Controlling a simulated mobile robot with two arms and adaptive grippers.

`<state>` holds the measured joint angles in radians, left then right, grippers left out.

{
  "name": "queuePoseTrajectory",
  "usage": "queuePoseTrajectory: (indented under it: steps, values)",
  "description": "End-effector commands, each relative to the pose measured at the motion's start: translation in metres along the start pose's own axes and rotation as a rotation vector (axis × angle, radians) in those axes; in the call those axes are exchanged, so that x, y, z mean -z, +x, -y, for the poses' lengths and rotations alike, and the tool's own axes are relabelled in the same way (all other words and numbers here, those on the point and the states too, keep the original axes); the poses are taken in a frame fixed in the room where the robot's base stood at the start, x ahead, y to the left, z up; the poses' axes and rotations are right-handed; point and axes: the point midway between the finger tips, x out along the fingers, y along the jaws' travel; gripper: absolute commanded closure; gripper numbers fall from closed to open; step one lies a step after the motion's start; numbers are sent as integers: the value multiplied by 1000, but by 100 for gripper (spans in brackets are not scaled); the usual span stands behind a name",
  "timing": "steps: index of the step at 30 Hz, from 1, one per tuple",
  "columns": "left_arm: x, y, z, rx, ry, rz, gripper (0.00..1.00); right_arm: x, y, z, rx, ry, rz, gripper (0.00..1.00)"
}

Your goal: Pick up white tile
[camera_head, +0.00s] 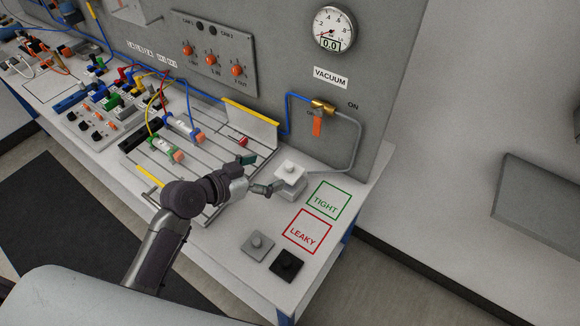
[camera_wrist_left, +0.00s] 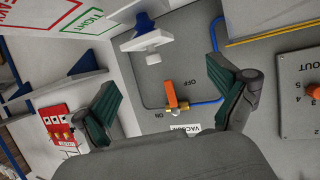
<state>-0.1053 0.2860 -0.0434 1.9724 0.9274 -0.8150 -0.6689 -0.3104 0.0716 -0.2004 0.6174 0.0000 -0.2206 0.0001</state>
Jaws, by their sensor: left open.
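The white tile (camera_head: 290,168), a flat square with a small knob on top, sits on a pale block at the right part of the bench. It also shows in the left wrist view (camera_wrist_left: 146,42), knob visible, beyond the fingers. My left gripper (camera_head: 265,173) is open and empty, just left of the tile and its block. One finger appears close to the block; I cannot tell whether it touches. In the left wrist view its two dark green finger pads (camera_wrist_left: 162,88) are spread wide. My right gripper is not in view.
A grey tile (camera_head: 257,244) and a black tile (camera_head: 287,264) lie near the front edge. A green TIGHT square (camera_head: 329,201) and a red LEAKY square (camera_head: 307,231) are marked right of the block. A vacuum valve (camera_head: 317,125) and hose stand behind.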

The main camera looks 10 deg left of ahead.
Motion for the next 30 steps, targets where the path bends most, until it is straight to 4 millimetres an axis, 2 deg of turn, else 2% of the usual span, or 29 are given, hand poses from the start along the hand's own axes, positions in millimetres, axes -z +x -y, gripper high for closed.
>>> queuePoseTrajectory:
  steps: [3,11,15,18,28,30]
  values:
    - [1,16,1,2,-2,-1,3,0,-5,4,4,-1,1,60]
    - [1,35,-3,-1,-5,0,3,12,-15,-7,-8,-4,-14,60]
    - [0,55,-7,-1,-5,-1,3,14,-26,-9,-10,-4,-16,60]
    - [-2,68,-6,0,-2,0,3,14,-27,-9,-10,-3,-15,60]
    - [-5,75,-6,1,1,1,3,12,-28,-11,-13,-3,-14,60]
    - [-5,75,-6,1,1,1,13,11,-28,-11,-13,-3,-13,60]
